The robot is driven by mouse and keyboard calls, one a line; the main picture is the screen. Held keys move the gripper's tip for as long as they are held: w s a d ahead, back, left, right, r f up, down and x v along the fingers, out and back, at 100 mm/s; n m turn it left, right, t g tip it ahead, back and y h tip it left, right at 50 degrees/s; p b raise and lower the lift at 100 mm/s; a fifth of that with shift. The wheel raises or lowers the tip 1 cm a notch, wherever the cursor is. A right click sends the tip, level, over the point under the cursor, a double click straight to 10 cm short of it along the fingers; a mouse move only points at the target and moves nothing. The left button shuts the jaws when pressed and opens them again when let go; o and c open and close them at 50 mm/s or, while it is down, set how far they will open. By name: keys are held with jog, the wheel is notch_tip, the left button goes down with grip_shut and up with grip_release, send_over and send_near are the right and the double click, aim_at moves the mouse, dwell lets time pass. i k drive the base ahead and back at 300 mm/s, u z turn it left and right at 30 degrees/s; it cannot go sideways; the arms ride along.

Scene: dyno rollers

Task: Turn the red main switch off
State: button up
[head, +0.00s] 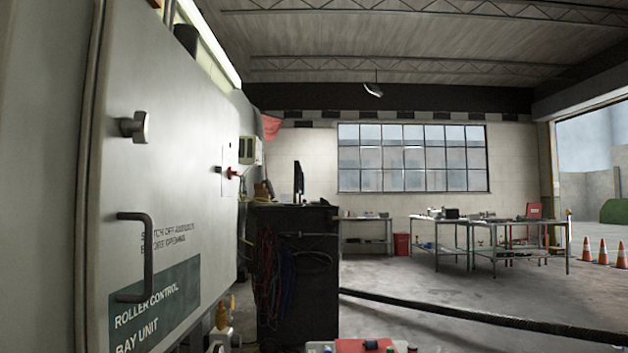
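The red main switch (233,174) sticks out from the front of a large pale grey cabinet (185,120) on the left of the head view. I see it from the side, so its on or off position cannot be told. Printed text above the label seems to read "switch off ... before opening". My gripper does not show in this view.
A dark cart (295,270) with hanging cables and a monitor (298,178) stands beyond the cabinet. Metal workbenches (440,245) stand at the back. Orange cones (603,252) are at the far right. The concrete floor (440,278) in the middle right is mostly clear.

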aim_at(230, 173)
jog(key=z, duration=0.2)
jog(key=i, duration=1)
jog(key=u, duration=0.15)
